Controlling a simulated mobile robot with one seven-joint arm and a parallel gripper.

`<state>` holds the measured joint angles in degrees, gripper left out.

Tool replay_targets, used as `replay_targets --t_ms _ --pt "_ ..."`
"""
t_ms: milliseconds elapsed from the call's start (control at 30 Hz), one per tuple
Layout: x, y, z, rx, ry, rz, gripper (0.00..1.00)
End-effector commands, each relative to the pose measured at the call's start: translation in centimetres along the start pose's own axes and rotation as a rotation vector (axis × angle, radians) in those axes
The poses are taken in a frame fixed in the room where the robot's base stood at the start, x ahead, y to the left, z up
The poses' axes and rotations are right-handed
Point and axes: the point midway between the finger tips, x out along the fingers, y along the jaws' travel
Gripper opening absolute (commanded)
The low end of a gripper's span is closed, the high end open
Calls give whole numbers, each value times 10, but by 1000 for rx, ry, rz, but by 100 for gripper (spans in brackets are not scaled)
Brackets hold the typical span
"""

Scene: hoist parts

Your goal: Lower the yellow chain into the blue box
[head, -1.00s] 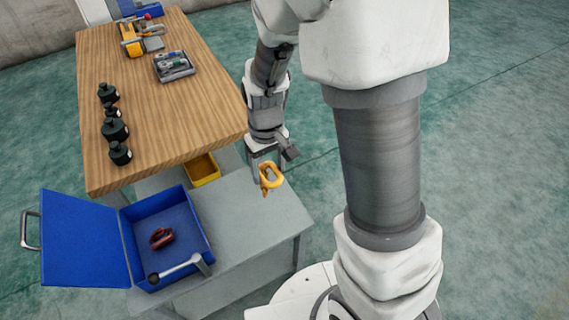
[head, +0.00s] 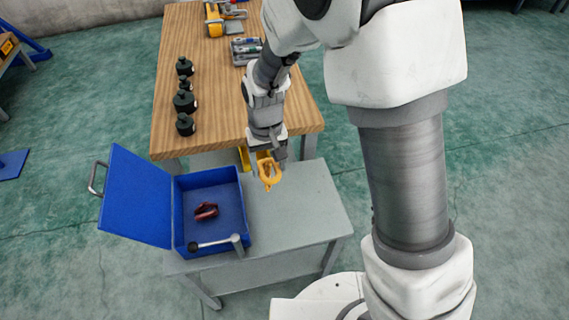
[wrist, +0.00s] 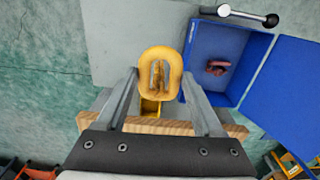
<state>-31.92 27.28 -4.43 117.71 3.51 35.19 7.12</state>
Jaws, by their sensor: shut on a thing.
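The yellow chain (head: 269,172) hangs from my gripper (head: 268,153) above the grey side table. In the wrist view the chain (wrist: 161,72) shows as a thick yellow loop between my two fingers (wrist: 160,88). The blue box (head: 240,190) stands open on the grey table, to the left of the chain in the head view, with its lid (head: 137,195) swung out to the left. In the wrist view the box (wrist: 228,40) is to the right of the chain. A small dark red item (head: 206,211) lies inside the box.
A rod with a black knob (head: 213,243) lies along the box's front edge. A wooden table (head: 225,100) behind carries several black weights (head: 184,101) and a tool tray (head: 245,50). The grey table (head: 310,205) is bare right of the box.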

Motion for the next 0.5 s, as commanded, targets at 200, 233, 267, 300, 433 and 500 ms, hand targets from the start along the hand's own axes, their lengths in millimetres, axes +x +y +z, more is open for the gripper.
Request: replay_targets --t_ms 200,233,267,300,433,500 --pt "-1 -27 -12 -3 2 -1 0" --pt "-1 -30 -13 -2 2 -1 0" --pt "-1 -34 -15 -2 2 -1 0" --pt "-1 -39 -17 -3 2 -1 0" --pt "-1 -54 -24 -2 3 -1 0" --pt "-1 -62 -27 -1 2 -1 0"
